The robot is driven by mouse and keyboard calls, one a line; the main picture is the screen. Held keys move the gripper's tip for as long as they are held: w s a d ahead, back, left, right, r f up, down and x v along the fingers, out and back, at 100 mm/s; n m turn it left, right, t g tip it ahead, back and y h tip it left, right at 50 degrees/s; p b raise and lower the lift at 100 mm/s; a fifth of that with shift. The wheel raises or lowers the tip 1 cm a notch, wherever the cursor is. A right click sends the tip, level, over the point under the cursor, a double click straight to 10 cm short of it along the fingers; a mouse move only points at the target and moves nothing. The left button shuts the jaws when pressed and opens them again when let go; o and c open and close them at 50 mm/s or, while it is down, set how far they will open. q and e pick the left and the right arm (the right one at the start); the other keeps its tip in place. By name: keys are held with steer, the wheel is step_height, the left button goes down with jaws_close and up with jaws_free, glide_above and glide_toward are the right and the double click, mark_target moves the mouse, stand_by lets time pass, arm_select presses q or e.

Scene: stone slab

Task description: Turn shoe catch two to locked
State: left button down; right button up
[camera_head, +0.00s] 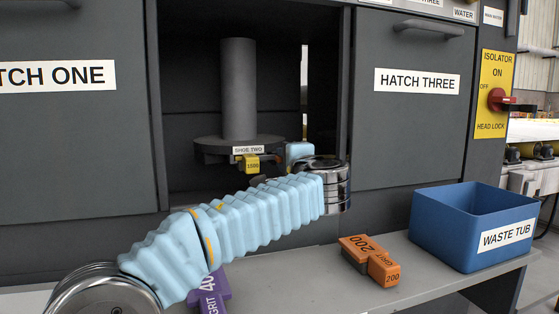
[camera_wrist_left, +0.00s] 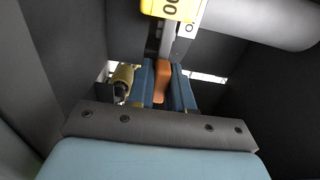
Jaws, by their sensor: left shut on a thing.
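The shoe labelled SHOE TWO (camera_head: 212,148) hangs under a grey cylinder in the open middle bay. A yellow block (camera_head: 251,163) sits below its label, and a yellow block also shows at the top of the left wrist view (camera_wrist_left: 172,8). My left arm in its light-blue sleeve reaches across the front of the bay. My left gripper (camera_wrist_left: 163,72) is shut on an orange handle (camera_wrist_left: 162,88), seen between its blue fingers; I take this for the shoe catch. In the head view the wrist hides the handle. Whether the catch is locked cannot be told. My right gripper is not in view.
A brass-coloured part (camera_wrist_left: 122,82) is beside the left finger. On the grey bench (camera_head: 400,270) lie an orange GRIT 200 block (camera_head: 372,258) and a purple grit block (camera_head: 212,292). The blue waste tub (camera_head: 450,222) stands at right. Hatch three (camera_head: 410,130) flanks the bay.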

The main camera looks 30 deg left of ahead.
arm_select(q)
steer(key=c, duration=1.2)
jaws_free()
steer(key=shift+o, duration=0.2)
steer(key=shift+b+v, duration=0.95)
steer(key=shift+v, duration=2.05)
steer(key=p+v, duration=0.1)
steer(key=v, duration=1.2)
steer(key=shift+s+d, duration=0.15)
steer(key=shift+d, duration=0.2)
